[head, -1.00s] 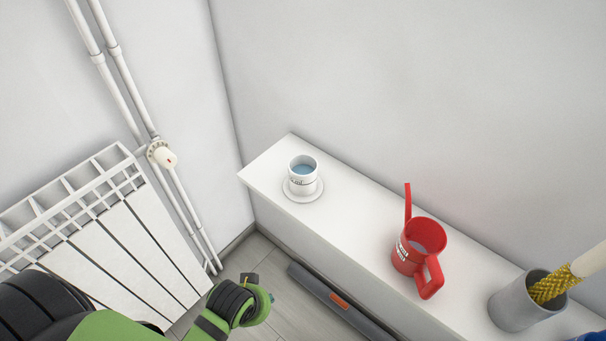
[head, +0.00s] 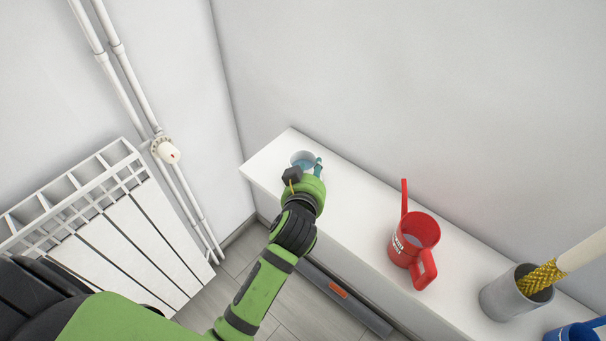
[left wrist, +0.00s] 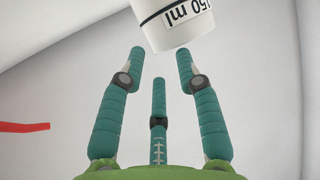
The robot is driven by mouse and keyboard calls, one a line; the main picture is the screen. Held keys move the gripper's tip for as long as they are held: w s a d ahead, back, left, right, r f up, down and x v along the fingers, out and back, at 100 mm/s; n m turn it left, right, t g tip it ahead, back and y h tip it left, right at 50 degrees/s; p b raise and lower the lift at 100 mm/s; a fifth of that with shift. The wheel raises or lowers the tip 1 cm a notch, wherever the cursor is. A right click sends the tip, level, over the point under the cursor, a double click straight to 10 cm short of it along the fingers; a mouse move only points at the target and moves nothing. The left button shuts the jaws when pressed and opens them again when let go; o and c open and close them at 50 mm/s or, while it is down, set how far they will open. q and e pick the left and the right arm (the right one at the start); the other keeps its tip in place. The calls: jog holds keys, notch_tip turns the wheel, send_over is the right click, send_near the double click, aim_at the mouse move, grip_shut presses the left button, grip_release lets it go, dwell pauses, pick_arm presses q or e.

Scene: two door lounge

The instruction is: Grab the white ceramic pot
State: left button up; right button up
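The white ceramic pot (head: 301,157) stands near the far left end of the white shelf (head: 345,218), with bluish content inside. My left gripper (head: 305,168) is in front of it and hides most of its body and its saucer in the head view. My right gripper is not in view.
A red watering can (head: 413,245) stands on the shelf to the right. Further right are a grey cup (head: 508,300) holding a yellow-wrapped stick and a blue item (head: 578,332). A white radiator (head: 120,240) and pipes (head: 130,90) are at left. Walls close in behind the shelf.

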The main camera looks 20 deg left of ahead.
pick_arm(q)
jog(key=shift+p+x, duration=0.45)
jog(key=shift+x, duration=1.9)
jog(key=shift+s, duration=0.1)
grip_shut()
